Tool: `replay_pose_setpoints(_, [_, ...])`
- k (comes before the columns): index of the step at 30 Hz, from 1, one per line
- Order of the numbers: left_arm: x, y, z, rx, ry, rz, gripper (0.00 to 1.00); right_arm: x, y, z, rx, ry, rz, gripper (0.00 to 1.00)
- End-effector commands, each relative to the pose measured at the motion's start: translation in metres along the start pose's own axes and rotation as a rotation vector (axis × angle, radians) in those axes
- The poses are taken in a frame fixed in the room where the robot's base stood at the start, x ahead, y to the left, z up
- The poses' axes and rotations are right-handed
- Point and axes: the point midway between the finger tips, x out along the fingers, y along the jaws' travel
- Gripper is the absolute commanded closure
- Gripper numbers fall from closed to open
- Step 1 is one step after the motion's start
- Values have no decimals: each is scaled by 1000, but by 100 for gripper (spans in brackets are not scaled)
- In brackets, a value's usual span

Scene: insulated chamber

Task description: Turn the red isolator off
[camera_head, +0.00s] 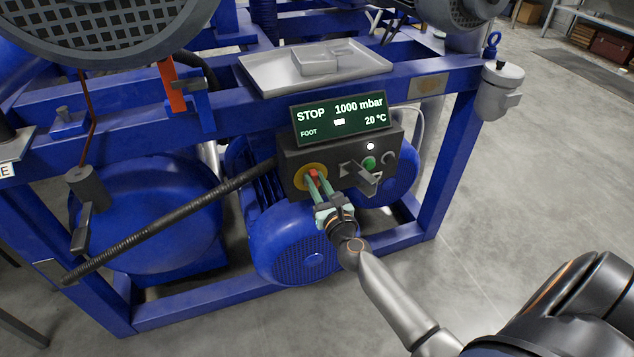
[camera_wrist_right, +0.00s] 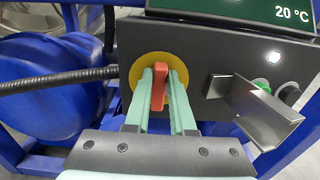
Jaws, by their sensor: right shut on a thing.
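The red isolator handle (camera_head: 313,174) sits on a round yellow plate (camera_head: 303,181) at the left of a dark control box (camera_head: 295,155). In the right wrist view the red handle (camera_wrist_right: 159,86) stands about upright, tilted slightly, in front of its yellow plate (camera_wrist_right: 137,72). My right gripper (camera_head: 316,182) has its pale green fingers on either side of the handle and is shut on it; the fingers also show in the right wrist view (camera_wrist_right: 160,95). The fingers hide parts of the plate. My left gripper is not in view.
A display (camera_head: 340,118) above the box reads STOP, 1000 mbar and 20 °C. A metal lever (camera_head: 369,179) juts out beside a green button (camera_head: 369,163), right of the isolator. A black corrugated hose (camera_head: 170,222) runs left from the box. Blue frame beams (camera_head: 449,160) surround the machine.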

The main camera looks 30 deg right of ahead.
Motion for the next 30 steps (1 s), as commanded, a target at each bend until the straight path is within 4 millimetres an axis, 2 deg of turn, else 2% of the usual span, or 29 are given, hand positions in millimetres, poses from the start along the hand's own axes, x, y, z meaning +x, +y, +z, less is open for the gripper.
replay_pose_setpoints(8, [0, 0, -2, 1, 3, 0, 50, 0, 1, 0, -23, 1, 1, 100])
replay_pose_setpoints(14, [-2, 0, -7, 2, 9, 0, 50, 0, 3, 0, -111, 0, 1, 100])
replay_pose_setpoints(21, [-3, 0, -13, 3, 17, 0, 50, 0, 7, 0, -309, 0, 1, 100])
replay_pose_setpoints(30, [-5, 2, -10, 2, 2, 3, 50, 0, 12, -3, -595, 1, 1, 100])
